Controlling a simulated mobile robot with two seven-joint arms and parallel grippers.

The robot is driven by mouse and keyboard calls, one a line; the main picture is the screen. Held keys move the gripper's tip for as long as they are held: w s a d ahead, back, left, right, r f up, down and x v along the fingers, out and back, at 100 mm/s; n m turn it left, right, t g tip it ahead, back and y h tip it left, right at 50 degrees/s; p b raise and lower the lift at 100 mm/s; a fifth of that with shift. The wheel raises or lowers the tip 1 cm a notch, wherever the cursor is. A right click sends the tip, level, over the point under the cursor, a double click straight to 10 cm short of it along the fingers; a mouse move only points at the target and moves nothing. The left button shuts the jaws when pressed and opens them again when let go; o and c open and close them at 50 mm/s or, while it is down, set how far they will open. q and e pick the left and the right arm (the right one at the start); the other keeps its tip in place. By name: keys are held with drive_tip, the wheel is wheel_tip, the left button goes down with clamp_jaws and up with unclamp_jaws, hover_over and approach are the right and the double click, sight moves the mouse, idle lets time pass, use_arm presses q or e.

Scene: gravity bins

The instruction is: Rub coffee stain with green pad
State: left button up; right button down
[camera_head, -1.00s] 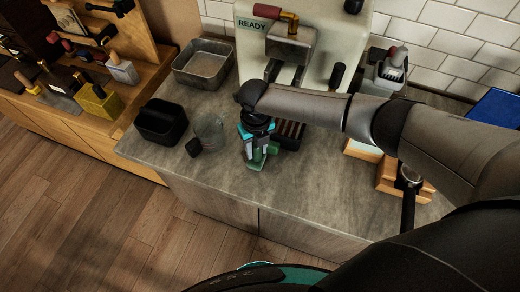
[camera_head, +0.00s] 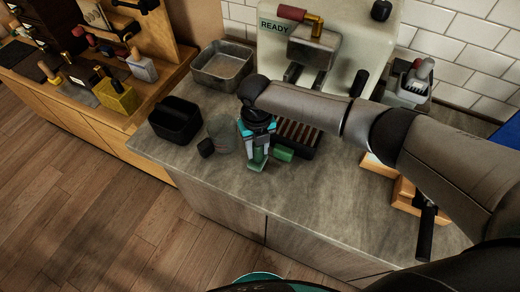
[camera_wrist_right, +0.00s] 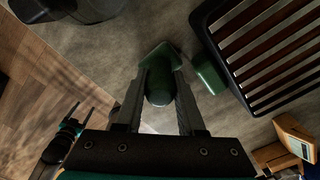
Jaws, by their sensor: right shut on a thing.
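My right gripper (camera_head: 257,163) is low over the front of the grey counter. In the right wrist view its fingers (camera_wrist_right: 160,85) are shut on a dark green piece, the green pad (camera_wrist_right: 160,90), with a rounded grip and a flatter end towards the counter. I cannot tell whether the pad touches the surface. A second green block (camera_head: 283,154) lies just to its right, beside the slatted tray; it also shows in the wrist view (camera_wrist_right: 208,75). I cannot make out a coffee stain; the gripper and pad may hide it.
The dark slatted tray (camera_head: 299,132) sits behind and right of the gripper. A clear glass (camera_head: 222,135) and a black bin (camera_head: 175,120) stand to the left. The espresso machine (camera_head: 345,45) is behind.

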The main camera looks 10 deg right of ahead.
drive_tip(key=shift+a, duration=0.15)
drive_tip(key=shift+r+p, duration=0.5)
drive_tip(key=shift+p, duration=0.05)
drive_tip(key=shift+r, duration=0.3)
wheel_tip(320, 180, up, 5)
drive_tip(key=p, duration=0.5)
drive_tip(key=shift+f, duration=0.1)
